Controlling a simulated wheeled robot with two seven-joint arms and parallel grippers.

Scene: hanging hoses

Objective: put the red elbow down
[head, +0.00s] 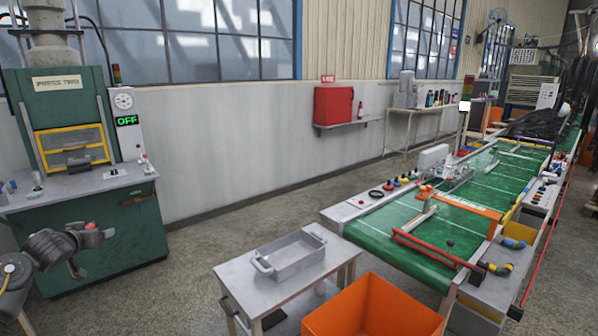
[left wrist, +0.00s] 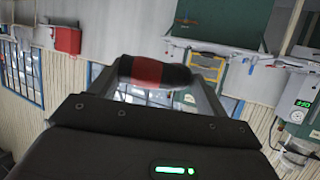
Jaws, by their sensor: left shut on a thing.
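The red elbow (left wrist: 147,72) is a short rounded piece with a red middle and dark ends. In the left wrist view it lies across between the fingertips of my left gripper (left wrist: 160,85), which is shut on it. In the head view my left gripper (head: 88,240) is at the lower left, in the air in front of the green press. A small red patch of the elbow (head: 91,226) shows there; the rest is hard to make out. My right gripper is in neither view.
The green press (head: 100,225) stands at the left with a grey ledge. A grey metal tray (head: 290,270) sits on a small table (head: 245,297), beside an orange bin (head: 375,310). A green conveyor (head: 400,262) runs back right. Open floor lies between press and table.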

